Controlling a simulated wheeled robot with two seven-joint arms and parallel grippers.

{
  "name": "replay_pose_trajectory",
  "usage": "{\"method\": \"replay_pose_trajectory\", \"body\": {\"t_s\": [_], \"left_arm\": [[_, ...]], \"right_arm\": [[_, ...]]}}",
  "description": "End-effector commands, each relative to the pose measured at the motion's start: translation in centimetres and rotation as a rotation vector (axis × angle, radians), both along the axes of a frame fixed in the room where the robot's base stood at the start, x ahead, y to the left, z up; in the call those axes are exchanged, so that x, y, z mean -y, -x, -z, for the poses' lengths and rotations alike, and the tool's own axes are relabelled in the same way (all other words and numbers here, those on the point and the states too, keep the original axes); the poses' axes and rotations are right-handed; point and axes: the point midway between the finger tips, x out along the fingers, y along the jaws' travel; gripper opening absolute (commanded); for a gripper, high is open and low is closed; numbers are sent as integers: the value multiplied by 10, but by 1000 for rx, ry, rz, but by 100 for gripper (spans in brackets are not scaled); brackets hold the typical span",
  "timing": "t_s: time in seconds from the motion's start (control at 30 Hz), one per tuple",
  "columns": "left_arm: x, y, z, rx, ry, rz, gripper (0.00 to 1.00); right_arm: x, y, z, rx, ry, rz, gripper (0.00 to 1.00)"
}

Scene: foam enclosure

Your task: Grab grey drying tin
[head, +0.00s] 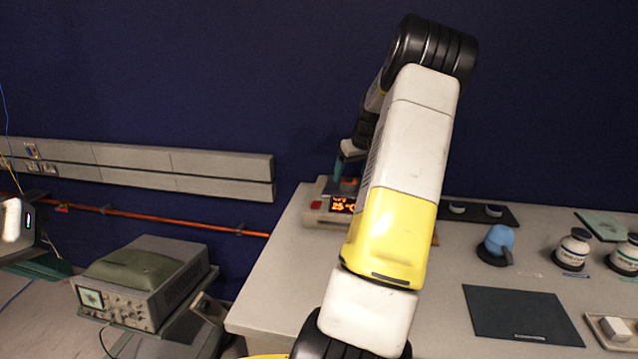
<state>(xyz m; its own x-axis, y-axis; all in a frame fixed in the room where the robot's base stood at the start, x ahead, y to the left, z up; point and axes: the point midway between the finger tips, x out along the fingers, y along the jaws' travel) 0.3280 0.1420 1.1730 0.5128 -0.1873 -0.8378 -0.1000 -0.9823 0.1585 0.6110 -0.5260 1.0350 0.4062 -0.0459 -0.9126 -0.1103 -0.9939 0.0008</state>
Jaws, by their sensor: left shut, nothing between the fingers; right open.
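My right arm comes up through the middle of the view and bends down to a device with a lit orange display (318,216). My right gripper (347,178) is open just above this device, partly hidden behind my own forearm. A grey-blue surface shows around its fingertips, but I cannot tell whether it is the grey drying tin. My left gripper (40,264) is at the left edge, shut and empty, partly cut off.
The pale bench (265,305) also carries a blue object on a dark base (498,242), labelled jars (574,249), a dark flat mat (525,314) and a small tray (600,330). A boxy instrument (140,280) stands left of the bench. The wall is behind.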

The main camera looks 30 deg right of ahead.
Motion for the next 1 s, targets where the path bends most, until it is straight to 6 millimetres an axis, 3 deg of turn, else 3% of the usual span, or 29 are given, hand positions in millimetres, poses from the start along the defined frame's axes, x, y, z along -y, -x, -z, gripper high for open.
{"method": "replay_pose_trajectory", "body": {"t_s": [0.2, 0.53, 0.87, 1.0], "left_arm": [[0, 0, 0, 0, 0, 0, 0], [0, 0, 0, 0, 0, 0, 0], [0, 0, 0, 0, 0, 0, 0], [0, 0, 0, 0, 0, 0, 0]], "right_arm": [[2, -14, 30, -1, -2, 0, 78], [3, -17, 35, 1, 0, 1, 76], [3, -17, 35, 0, 0, 1, 11], [3, -17, 35, 1, 0, 1, 11]]}}
